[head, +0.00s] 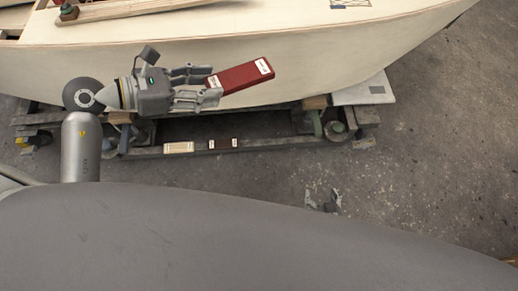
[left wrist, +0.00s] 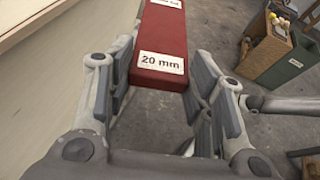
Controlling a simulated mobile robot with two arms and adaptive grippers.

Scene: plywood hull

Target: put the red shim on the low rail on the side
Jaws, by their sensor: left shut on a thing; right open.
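The red shim (head: 240,76) is a long flat red block with white labels. My left gripper (head: 205,88) is shut on one end of it and holds it in front of the pale hull side, above the low rail in the picture. In the left wrist view the red shim (left wrist: 165,35) sits between the finger pads of my left gripper (left wrist: 160,85), with a "20 mm" label facing the camera. The low rail (head: 275,144) is a dark beam running along the hull's foot.
The plywood hull (head: 330,60) rises behind. In the left wrist view a green bin (left wrist: 285,62) stands on the floor.

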